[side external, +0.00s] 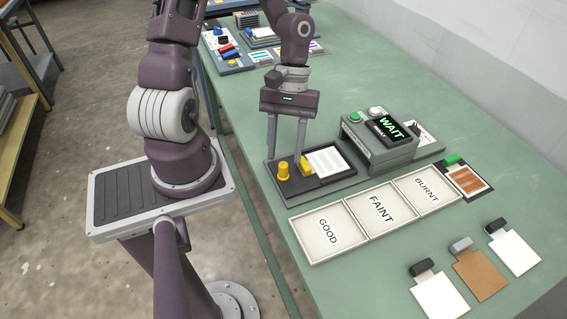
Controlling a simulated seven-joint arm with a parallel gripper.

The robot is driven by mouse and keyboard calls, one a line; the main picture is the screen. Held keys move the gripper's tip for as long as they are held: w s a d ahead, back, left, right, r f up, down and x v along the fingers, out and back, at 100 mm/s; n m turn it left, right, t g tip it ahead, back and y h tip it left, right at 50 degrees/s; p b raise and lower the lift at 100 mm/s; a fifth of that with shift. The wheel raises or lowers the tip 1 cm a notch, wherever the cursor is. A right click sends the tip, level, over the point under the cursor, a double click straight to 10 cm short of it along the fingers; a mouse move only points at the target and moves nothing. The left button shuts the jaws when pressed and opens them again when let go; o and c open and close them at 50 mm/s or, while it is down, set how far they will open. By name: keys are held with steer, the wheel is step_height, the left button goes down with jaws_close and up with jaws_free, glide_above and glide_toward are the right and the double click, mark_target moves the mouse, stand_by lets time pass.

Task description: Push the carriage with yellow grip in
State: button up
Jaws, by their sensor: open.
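The carriage (346,175) is a dark plate on a dark base, with a white striped card (328,161) on it. A yellow block-shaped grip (306,167) sits at its left edge. A separate upright yellow knob (283,171) stands to the left on the same base. The grey press (382,148) is at the carriage's right, and its screen (389,128) reads WAIT. My gripper (285,156) points down with its fingers apart and nothing seen between them. Its right fingertip is close to the yellow grip; whether they touch I cannot tell.
Trays marked GOOD (328,232), FAINT (381,208) and BURNT (427,189) lie in front of the press. Several tagged cards lie at the near right, including a brown one (480,276). Other devices (228,49) stand at the far end. The green table (375,75) is clear behind the press.

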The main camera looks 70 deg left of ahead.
mark_target(284, 163)
steer(key=x, duration=0.4)
jaws_close()
steer(key=shift+r, duration=0.1)
stand_by(1.3)
